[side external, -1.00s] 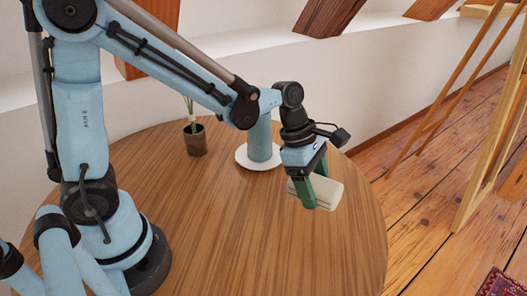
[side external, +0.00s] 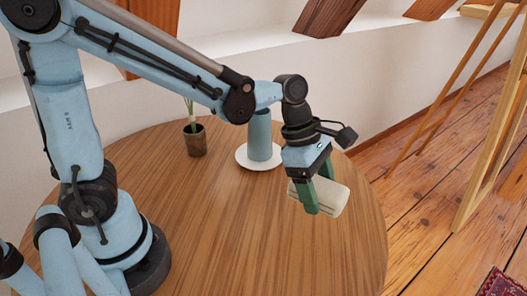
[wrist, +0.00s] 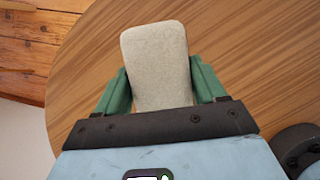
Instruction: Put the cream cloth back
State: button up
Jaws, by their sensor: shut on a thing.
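The cream cloth (side external: 328,198) is a folded or rolled pale block held between the green fingers of my gripper (side external: 319,197), over the right part of the round table. The cloth also shows in the wrist view (wrist: 156,62), squeezed between the two fingers (wrist: 158,92), with its far end sticking out beyond them. My gripper is shut on it. The cloth looks tilted in the side view. I cannot tell for sure whether it is clear of the tabletop.
A blue-green cylinder (side external: 260,135) stands on a white plate (side external: 244,160), behind and left of my gripper. A small dark plant pot (side external: 195,141) stands farther left. The front of the round wooden table (side external: 250,245) is clear. Its right edge is close to the cloth.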

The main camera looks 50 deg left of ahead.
notch_tip(320, 180, up, 2)
jog(key=m+g, duration=0.1)
jog(key=m, duration=0.1)
send_over(297, 292)
jog(key=s+d+m, duration=0.2)
jog(key=s, duration=0.9)
jog(key=shift+g, duration=0.3)
jog(key=w+a+f, duration=0.1)
jog(key=w+f, duration=0.1)
jog(key=w, duration=0.1)
jog(key=w+a+f, duration=0.1)
jog(key=w+f, duration=0.1)
jog(key=w, duration=0.2)
jog(key=w+a+f, duration=0.1)
jog(key=w+f, duration=0.1)
jog(key=w, duration=0.1)
jog(key=shift+w+a+f, duration=0.2)
jog(key=shift+w+f, duration=0.15)
jog(key=shift+w, duration=0.05)
jog(key=shift+f, duration=2)
jog(key=shift+f, duration=0.15)
jog(key=o, duration=1.1)
jog(key=shift+f, duration=0.1)
